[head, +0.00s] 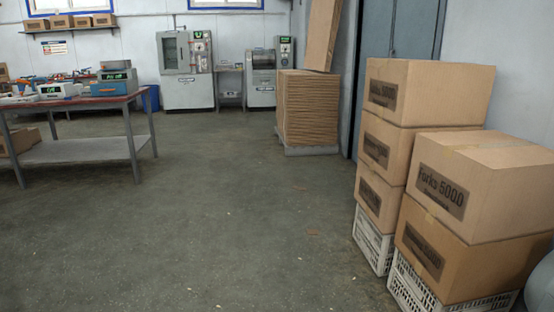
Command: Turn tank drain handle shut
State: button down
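I see no tank drain handle in the head view. No tank can be made out for certain; a pale rounded shape (540,283) is cut off at the lower right edge, and I cannot tell what it is. My gripper and arm are not in view.
Stacked cardboard boxes (429,92) on white crates (373,240) stand at right. A metal table (80,150) with devices is at left. Flat cardboard (307,108) on a pallet and grey machines (186,75) stand at the back. The middle floor (235,215) is clear.

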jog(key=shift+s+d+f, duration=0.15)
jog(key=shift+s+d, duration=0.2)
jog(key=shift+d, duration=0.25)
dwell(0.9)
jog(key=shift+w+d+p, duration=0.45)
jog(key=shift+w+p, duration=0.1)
jog(key=shift+p, duration=0.05)
dwell(0.3)
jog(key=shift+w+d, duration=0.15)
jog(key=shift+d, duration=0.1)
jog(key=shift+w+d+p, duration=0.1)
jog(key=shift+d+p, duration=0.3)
jog(key=shift+p, duration=0.05)
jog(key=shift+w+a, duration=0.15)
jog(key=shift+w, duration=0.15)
dwell(0.7)
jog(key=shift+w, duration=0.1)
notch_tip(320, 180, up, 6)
jog(key=p, duration=0.4)
jog(key=shift+p, duration=0.3)
